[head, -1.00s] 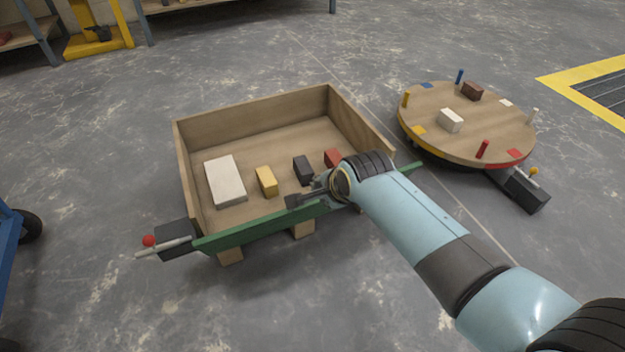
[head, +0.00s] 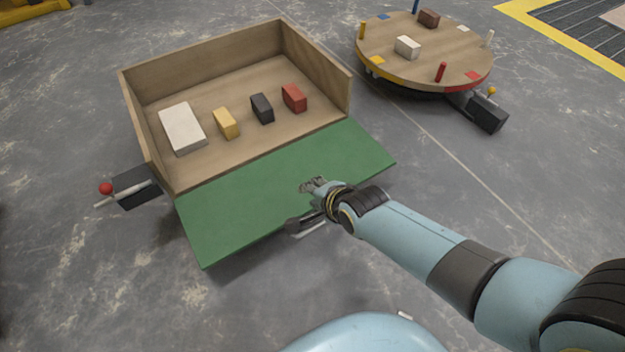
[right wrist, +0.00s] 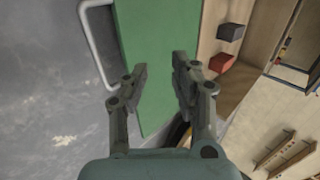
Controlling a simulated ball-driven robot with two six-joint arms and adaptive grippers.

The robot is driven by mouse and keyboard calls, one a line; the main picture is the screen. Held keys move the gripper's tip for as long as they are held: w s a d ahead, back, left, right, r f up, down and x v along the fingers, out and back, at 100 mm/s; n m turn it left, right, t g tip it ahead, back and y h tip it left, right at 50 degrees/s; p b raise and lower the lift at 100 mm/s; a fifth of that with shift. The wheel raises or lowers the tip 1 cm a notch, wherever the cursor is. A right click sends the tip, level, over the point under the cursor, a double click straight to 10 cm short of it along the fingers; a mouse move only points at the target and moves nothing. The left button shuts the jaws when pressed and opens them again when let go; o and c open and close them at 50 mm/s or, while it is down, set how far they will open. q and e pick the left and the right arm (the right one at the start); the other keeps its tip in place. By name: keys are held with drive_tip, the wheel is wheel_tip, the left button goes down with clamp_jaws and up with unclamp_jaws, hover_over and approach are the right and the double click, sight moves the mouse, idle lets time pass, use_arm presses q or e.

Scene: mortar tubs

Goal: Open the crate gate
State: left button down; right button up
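The crate (head: 200,57) is a wooden box with its front open. Its green gate (head: 250,195) is folded down and outward, lying nearly flat in front of the crate floor. A pale bar handle (head: 312,229) shows at the gate's outer edge, and in the right wrist view the handle (right wrist: 97,50) stands left of the gate (right wrist: 155,35). My right gripper (head: 303,205) is over the gate's outer part. In the right wrist view its fingers (right wrist: 160,75) are apart with nothing between them. My left gripper is not in view.
In the crate are a white block (head: 182,129), a yellow block (head: 227,123), a black block (head: 262,108) and a red block (head: 294,98). A red-knobbed lever (head: 106,189) is at the crate's left. A round turntable (head: 440,60) stands back right. Floor in front is clear.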

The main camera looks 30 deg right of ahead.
drive_tip(key=shift+o, duration=0.3)
drive_tip(key=shift+s, duration=0.15)
drive_tip(key=v, duration=1.1)
drive_tip(key=shift+s+r, duration=0.25)
drive_tip(key=shift+r, duration=0.1)
